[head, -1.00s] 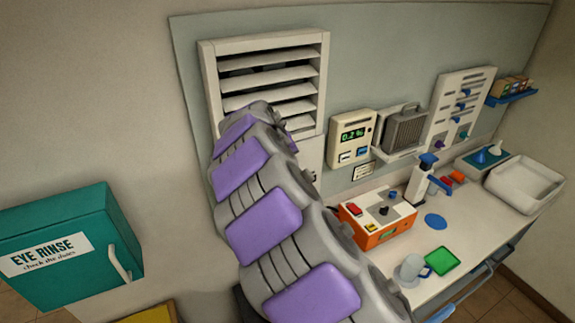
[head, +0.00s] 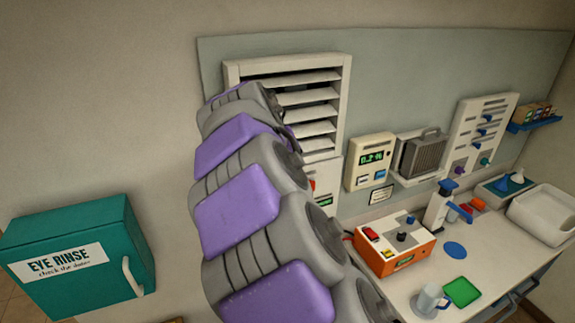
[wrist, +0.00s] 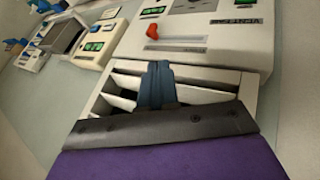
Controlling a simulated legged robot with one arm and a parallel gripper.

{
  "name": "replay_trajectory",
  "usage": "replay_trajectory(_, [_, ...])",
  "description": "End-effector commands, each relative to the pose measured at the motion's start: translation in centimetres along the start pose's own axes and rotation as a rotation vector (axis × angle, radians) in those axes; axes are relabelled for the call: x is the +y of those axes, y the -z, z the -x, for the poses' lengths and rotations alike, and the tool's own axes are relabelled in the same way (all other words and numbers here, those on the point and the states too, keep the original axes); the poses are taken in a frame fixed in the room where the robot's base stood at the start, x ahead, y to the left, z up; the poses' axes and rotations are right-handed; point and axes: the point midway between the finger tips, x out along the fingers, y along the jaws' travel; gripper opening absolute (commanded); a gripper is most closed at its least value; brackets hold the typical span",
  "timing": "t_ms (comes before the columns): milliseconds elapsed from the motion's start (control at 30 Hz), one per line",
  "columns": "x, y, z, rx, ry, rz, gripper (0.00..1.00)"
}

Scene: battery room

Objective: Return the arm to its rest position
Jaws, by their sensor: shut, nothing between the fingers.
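My arm rises through the middle of the head view, grey with purple pads, in front of the left side of the louvred vent (head: 305,97). My gripper is hidden behind the arm's far end in that view. In the wrist view my gripper (wrist: 155,85) shows as two dark blue fingers closed together, with nothing between them. The slats of the louvred vent (wrist: 215,92) appear behind the fingers. I cannot tell the exact gap between fingers and vent.
A teal eye rinse box (head: 80,255) hangs at left. A bench (head: 470,245) at right holds an orange device (head: 395,250), a mug (head: 428,300), a green pad (head: 461,291) and a white tray (head: 545,213). A meter (head: 371,161) and a grey box (head: 420,153) are on the wall.

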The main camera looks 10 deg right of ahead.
Motion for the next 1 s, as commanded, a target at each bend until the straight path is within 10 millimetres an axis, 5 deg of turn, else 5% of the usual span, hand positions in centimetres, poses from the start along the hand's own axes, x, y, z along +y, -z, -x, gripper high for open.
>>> replay_trajectory(200, [0.2,-0.6,-0.1,-0.007,0.000,-0.009,0.00])
replay_trajectory(367, [1.6,-4.5,-0.6,-0.061,0.007,-0.063,0.00])
replay_trajectory(667, [2.6,-17.2,-1.8,-0.229,0.087,-0.183,0.00])
replay_trajectory(1000, [-1.9,-32.3,-3.1,-0.419,0.246,-0.206,0.00])
